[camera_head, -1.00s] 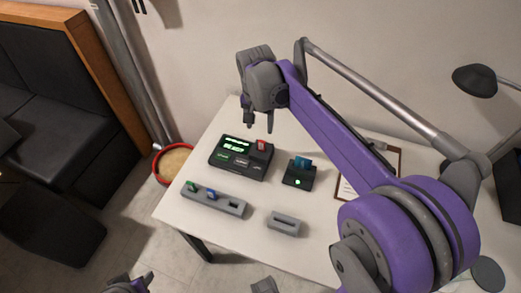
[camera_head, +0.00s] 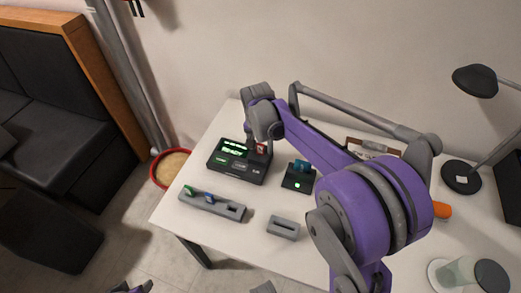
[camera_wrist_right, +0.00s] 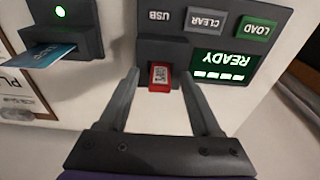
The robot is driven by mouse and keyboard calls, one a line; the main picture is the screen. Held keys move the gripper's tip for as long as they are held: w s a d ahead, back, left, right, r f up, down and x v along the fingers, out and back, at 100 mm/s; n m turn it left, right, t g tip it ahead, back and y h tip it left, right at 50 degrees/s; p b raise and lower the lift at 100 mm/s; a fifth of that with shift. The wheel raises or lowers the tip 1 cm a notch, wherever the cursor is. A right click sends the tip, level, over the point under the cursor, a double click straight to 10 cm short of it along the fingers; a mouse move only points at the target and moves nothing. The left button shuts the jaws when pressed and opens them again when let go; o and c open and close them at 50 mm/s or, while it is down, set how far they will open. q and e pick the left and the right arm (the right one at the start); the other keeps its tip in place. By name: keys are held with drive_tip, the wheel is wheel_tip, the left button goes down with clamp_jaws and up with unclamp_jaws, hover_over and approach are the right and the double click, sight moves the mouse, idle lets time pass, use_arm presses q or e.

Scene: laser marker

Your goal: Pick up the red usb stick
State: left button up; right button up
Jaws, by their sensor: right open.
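The red usb stick (camera_wrist_right: 160,78) stands in the USB slot of the dark laser marker console (camera_head: 237,175), whose screen reads READY. In the right wrist view the stick lies between the two fingers of my right gripper (camera_wrist_right: 160,85). These fingers are open, one on each side of it, with a gap to each. In the head view my right gripper (camera_head: 258,143) is over the back right of the console, beside the red usb stick (camera_head: 261,148). My left gripper (camera_head: 135,287) shows only partly at the bottom edge, and its jaws cannot be made out.
A card reader (camera_head: 298,178) with a blue card stands right of the console. A grey holder (camera_head: 212,205) with green and blue sticks and an empty grey block (camera_head: 284,228) lie in front. A clipboard, lamp (camera_head: 462,176) and glass jar (camera_head: 462,272) are at the right.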

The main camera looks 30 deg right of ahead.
clamp_jaws()
idle(0.3)
wheel_tip(320, 180, up, 10)
drive_tip(key=shift+p, duration=0.6)
idle(0.3)
drive_tip(key=s+a+p, duration=0.1)
drive_tip(key=s+a, duration=0.5)
drive_tip(key=a, duration=0.2)
drive_tip(key=shift+a, duration=0.15)
idle(0.6)
drive_tip(key=shift+s+a, duration=0.1)
